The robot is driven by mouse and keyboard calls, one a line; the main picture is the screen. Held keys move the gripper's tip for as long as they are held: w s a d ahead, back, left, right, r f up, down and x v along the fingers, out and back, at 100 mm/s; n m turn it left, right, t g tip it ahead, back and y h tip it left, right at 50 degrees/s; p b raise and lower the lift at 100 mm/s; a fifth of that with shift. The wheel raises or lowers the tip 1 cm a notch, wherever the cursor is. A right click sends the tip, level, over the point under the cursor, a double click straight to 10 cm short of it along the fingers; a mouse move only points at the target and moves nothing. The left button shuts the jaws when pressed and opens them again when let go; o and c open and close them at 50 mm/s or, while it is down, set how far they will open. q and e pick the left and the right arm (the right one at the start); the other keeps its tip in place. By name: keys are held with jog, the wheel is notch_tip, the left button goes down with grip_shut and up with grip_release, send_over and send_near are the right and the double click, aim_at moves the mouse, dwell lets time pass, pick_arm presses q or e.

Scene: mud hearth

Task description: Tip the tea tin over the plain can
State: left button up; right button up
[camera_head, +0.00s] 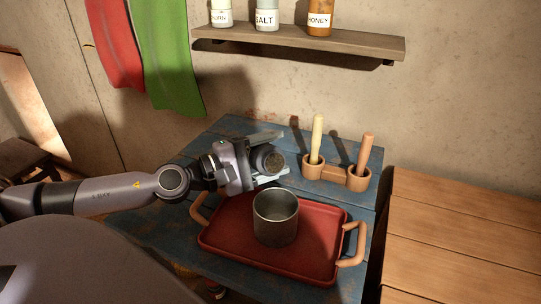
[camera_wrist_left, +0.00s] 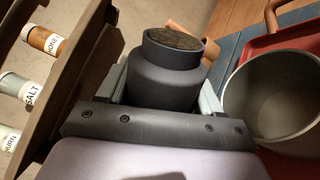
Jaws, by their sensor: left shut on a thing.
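My left gripper (camera_head: 266,160) is shut on the tea tin (camera_head: 268,160), a dark round tin with a narrower neck. In the head view the tin lies tilted on its side, its mouth turned toward the camera and right. It is held above the back edge of the red tray. In the left wrist view the tin (camera_wrist_left: 168,72) sits between the fingers, with dark contents showing at its mouth. The plain can (camera_head: 276,217), grey and open-topped, stands upright on the tray, in front of and below the tin. Its inside (camera_wrist_left: 275,100) looks empty. My right gripper is not in view.
The red tray (camera_head: 225,243) with wooden handles rests on a blue table (camera_head: 205,150). A wooden double holder (camera_head: 335,175) with two pestle-like handles stands behind right. A shelf (camera_head: 300,42) with labelled jars is above. A wooden table (camera_head: 465,240) is at right.

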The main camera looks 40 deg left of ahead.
pick_arm(q)
jog(key=shift+d+m, duration=0.15)
jog(key=shift+m, duration=0.65)
jog(key=r+m+p, duration=0.1)
jog(key=m+p, duration=0.1)
jog(key=m, duration=0.1)
jog(key=shift+r, duration=0.1)
jog(key=shift+s+r+m+p, duration=0.1)
jog(key=shift+r+m+p, duration=0.1)
jog(key=shift+m+p, duration=0.6)
jog(key=shift+m, duration=0.7)
dwell(0.6)
